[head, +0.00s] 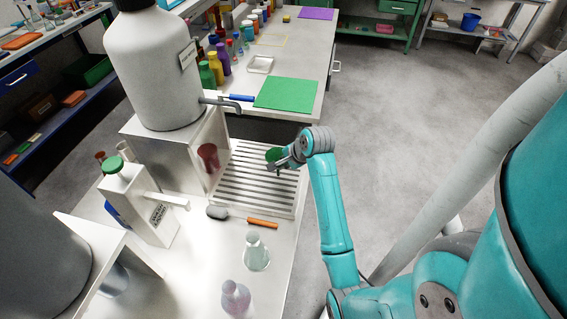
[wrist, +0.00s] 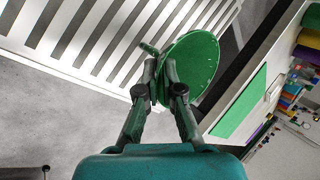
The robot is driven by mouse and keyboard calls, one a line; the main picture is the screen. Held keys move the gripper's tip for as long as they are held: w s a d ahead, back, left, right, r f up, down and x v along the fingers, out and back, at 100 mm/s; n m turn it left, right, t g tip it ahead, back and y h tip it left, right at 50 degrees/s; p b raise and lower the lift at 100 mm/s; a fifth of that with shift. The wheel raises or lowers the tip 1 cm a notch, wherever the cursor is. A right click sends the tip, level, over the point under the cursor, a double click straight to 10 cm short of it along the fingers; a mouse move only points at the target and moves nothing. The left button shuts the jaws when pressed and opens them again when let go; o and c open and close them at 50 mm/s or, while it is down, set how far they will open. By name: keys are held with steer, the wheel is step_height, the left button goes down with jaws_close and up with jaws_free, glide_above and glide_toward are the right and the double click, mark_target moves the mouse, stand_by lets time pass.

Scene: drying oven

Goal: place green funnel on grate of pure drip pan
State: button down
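The green funnel (wrist: 192,62) is held in my gripper (wrist: 165,82), whose fingers pinch it at its side. It is tilted, with its wide mouth to the right and its short spout to the upper left in the wrist view. In the head view the funnel (head: 273,155) and my gripper (head: 283,163) are over the right part of the slatted grate (head: 245,190) of the drip pan. The grate also shows in the wrist view (wrist: 75,32). I cannot tell whether the funnel touches the slats; my gripper partly hides it.
A large grey-white tank (head: 155,75) with a spigot (head: 222,104) stands behind the pan. A dark red funnel-like shape (head: 208,158) shows beside the grate. A green-capped bottle (head: 140,200), an orange-handled tool (head: 262,224) and a flask (head: 256,252) stand or lie nearby.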

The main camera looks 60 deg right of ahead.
steer(key=c, duration=1.8)
jaws_free()
steer(key=shift+f, duration=0.1)
steer(key=o, duration=0.5)
steer(key=v, duration=1.2)
